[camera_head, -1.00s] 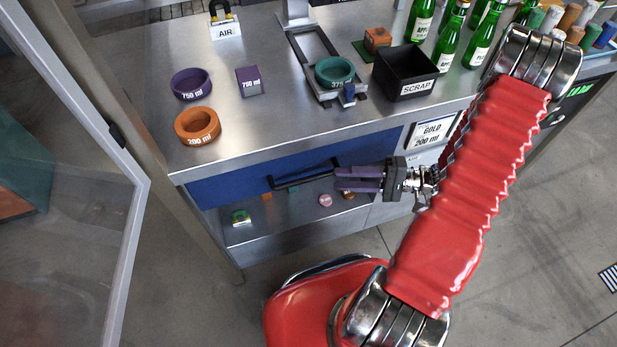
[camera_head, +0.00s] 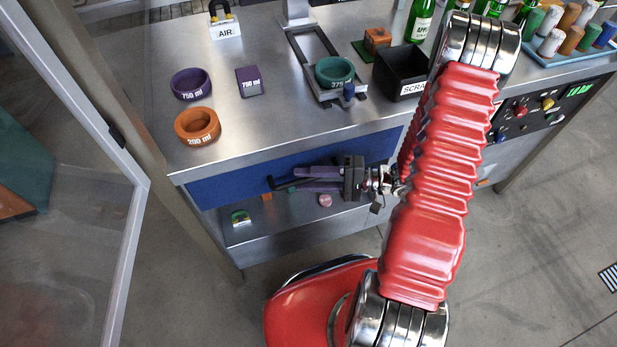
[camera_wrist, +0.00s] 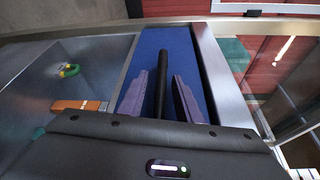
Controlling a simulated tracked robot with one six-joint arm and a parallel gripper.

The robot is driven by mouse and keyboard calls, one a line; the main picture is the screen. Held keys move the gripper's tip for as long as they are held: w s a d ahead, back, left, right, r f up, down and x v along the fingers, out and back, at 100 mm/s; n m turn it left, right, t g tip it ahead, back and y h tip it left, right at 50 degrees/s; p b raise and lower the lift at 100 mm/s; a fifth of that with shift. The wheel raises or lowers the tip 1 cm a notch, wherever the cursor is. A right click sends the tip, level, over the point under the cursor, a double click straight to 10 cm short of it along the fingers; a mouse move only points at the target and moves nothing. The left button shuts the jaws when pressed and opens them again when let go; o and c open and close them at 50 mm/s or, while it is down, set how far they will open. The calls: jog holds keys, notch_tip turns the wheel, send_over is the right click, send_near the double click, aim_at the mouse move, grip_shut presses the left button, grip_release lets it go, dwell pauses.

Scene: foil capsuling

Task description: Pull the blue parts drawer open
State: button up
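The blue drawer front (camera_head: 225,187) is set under the bench top and appears shut. Its black bar handle (camera_head: 283,183) runs along it. My gripper (camera_head: 300,179) lies along the drawer front from the right, its purple fingers overlapping the handle's right part. In the wrist view the blue drawer face (camera_wrist: 152,42) runs away from me, and the black handle bar (camera_wrist: 163,75) stands between the two spread fingers of my gripper (camera_wrist: 163,90). A gap shows on both sides of the bar, so the fingers look open around it and not clamped.
The open shelf below holds a green-yellow item (camera_head: 240,218), a pink round piece (camera_head: 325,200) and an orange block (camera_wrist: 80,105). On the bench (camera_head: 250,125) stand rings, a black scrap bin (camera_head: 392,75) and bottles. A glass panel frame (camera_head: 140,190) stands left.

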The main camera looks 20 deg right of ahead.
jog(key=shift+c, duration=0.2)
grip_shut()
dwell(0.3)
